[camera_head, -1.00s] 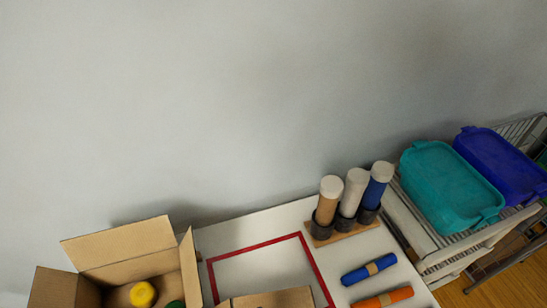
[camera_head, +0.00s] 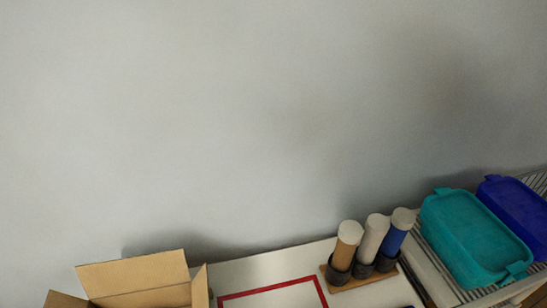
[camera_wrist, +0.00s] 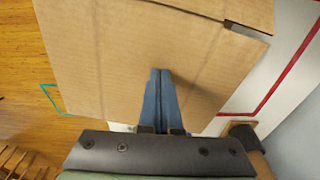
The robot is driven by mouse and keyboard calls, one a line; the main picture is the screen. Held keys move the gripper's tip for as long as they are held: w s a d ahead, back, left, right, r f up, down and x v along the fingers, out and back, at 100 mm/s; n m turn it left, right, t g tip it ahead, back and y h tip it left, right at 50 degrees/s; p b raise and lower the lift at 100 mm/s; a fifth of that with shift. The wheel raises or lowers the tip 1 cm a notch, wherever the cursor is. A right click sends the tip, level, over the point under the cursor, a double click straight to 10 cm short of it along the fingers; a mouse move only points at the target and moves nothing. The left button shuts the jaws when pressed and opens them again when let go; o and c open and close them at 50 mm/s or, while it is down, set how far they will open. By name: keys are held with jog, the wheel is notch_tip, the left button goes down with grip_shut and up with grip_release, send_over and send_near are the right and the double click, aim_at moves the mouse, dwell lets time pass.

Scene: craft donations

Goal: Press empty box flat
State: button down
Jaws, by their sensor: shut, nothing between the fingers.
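In the wrist view, a brown cardboard box (camera_wrist: 110,50) fills the upper middle, with a crease across it and a dark gap at its upper right corner. My gripper (camera_wrist: 161,72) has its two blue-grey fingers together, pointing at the cardboard with nothing between them. I cannot tell whether the fingertips touch it. Red tape (camera_wrist: 290,72) on the white table shows to the right of this box.
An open cardboard box (camera_head: 140,274) stands at the lower left, its contents cut off. Three tubes (camera_head: 373,240) stand in a wooden holder (camera_head: 362,283) at the table's back. A teal bin (camera_head: 475,235) and a blue bin (camera_head: 518,208) sit on a rack. Wooden floor (camera_wrist: 25,80) lies left.

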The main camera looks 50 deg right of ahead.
jog(key=shift+d+f, duration=0.1)
jog(key=shift+f, duration=0.15)
jog(key=shift+s+d+f+b, duration=0.25)
jog(key=shift+d+f+b, duration=0.15)
jog(key=shift+f, duration=0.2)
jog(key=shift+s+d+f+b, duration=0.25)
jog(key=shift+f+b, duration=0.25)
jog(key=shift+f, duration=0.1)
jog(key=shift+s+d+f+b, duration=0.2)
jog(key=shift+f+b, duration=0.15)
jog(key=shift+f, duration=0.15)
jog(key=shift+s+d+f+b, duration=0.1)
jog(key=shift+d+f+b, duration=0.05)
jog(key=shift+f+b, duration=0.3)
jog(key=shift+r, duration=0.1)
jog(key=shift+w+a+r+p, duration=0.1)
jog(key=shift+a+r+p, duration=0.05)
jog(key=shift+r+p, duration=0.45)
jog(key=shift+w+a+r+p, duration=0.1)
jog(key=shift+r+p, duration=0.3)
jog(key=shift+p, duration=0.25)
